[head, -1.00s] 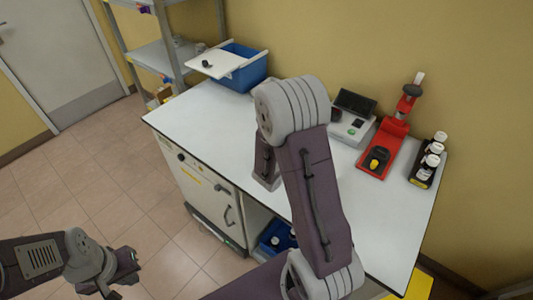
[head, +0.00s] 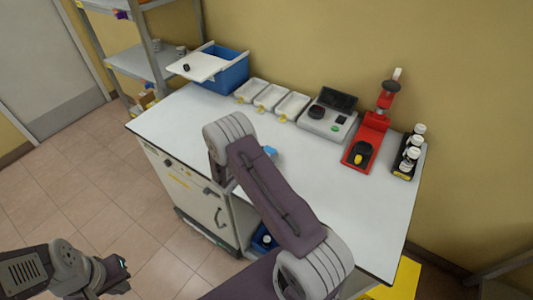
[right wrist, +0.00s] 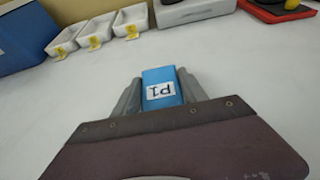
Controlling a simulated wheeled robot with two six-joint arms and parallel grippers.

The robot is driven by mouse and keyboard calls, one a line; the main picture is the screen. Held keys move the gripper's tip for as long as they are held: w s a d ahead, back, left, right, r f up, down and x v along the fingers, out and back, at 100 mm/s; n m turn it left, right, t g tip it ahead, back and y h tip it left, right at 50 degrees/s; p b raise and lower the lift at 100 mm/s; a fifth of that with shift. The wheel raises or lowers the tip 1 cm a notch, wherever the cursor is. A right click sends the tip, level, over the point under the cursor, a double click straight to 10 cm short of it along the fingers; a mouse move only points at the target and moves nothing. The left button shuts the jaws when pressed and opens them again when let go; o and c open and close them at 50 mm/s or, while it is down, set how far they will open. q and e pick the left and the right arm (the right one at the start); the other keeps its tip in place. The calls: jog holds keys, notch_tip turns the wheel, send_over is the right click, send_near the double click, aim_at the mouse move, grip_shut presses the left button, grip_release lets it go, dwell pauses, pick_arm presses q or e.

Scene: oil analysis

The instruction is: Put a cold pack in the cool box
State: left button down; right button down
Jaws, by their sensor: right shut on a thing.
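A blue cold pack with a white "P1" label (right wrist: 161,88) is between the fingers of my right gripper (right wrist: 160,94), which is shut on it. A small blue part of the pack (head: 270,151) shows in the head view beside my right arm, over the white worktop; that arm hides most of the gripper. The blue cool box (head: 232,75) stands at the worktop's back left corner. Its white lid (head: 205,66), with a dark knob, sits shifted to the left, leaving part of the box uncovered. My left gripper (head: 122,272) is low at left, away from the worktop; its jaws are unclear.
White trays with yellow tags (head: 270,97) stand right of the box. Further right are a grey instrument (head: 328,118), a red stand (head: 368,135) and a rack of white-capped bottles (head: 408,160). A metal shelf (head: 140,62) stands at left. The worktop's front left (head: 170,120) is clear.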

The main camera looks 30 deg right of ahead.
jog(key=shift+f+b, duration=0.2)
jog(key=shift+b, duration=0.1)
jog(key=c, duration=0.6)
grip_release()
jog(key=shift+r, duration=0.2)
